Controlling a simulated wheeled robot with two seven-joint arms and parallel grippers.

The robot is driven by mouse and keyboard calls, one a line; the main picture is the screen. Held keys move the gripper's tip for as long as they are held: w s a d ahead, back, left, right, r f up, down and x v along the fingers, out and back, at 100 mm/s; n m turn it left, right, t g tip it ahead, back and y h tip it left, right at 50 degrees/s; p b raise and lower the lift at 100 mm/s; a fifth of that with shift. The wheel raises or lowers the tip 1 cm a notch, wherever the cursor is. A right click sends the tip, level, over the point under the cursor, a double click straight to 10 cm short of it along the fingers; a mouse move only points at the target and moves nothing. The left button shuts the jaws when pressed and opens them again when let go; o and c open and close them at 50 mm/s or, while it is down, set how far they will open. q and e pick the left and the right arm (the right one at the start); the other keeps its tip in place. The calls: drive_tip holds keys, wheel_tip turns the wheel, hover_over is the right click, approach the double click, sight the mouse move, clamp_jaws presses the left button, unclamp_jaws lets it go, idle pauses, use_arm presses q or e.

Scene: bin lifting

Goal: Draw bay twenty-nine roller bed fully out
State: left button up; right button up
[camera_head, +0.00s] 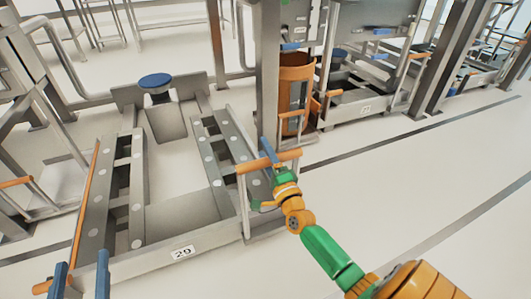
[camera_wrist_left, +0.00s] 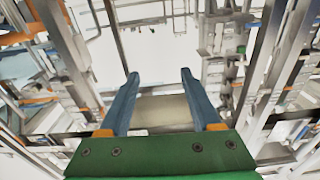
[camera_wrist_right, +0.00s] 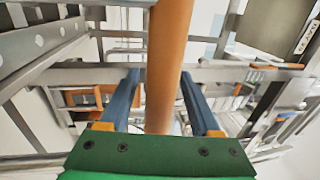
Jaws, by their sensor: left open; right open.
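The bay 29 roller bed (camera_head: 125,185), grey with pale round rollers in two rails, stands at the left in the head view. Its front bar carries a "29" label (camera_head: 183,252). An orange handle (camera_head: 285,158) tops the bed's right front post. My right gripper (camera_head: 268,150) is open at this handle. In the right wrist view, the orange bar (camera_wrist_right: 168,70) runs between the open fingers; contact cannot be told. Another orange handle (camera_head: 42,287) is at the bed's left front corner. My left gripper (camera_head: 81,278) is open beside it, with nothing clearly between its fingers (camera_wrist_left: 159,100).
A blue round-topped part (camera_head: 155,81) stands at the bed's back. An orange bin (camera_head: 296,90) stands by a grey post right of the bed. Bay 27 (camera_head: 366,108) is further right. Pale floor (camera_head: 400,180) with dark lines is clear in front.

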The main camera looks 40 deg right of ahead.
use_arm(q)
drive_tip(key=s+a+f+g+y+p, duration=0.1)
drive_tip(key=s+a+f+g+y, duration=0.1)
drive_tip(key=f+g, duration=0.4)
wheel_tip(320, 180, down, 5)
drive_tip(key=shift+s+n+g+p, duration=0.3)
drive_tip(key=shift+s+g+p, duration=0.1)
drive_tip(key=shift+s, duration=0.4)
use_arm(e)
drive_tip(key=v, duration=0.7)
use_arm(q)
drive_tip(key=shift+a, duration=0.1)
use_arm(e)
drive_tip(key=shift+f, duration=0.1)
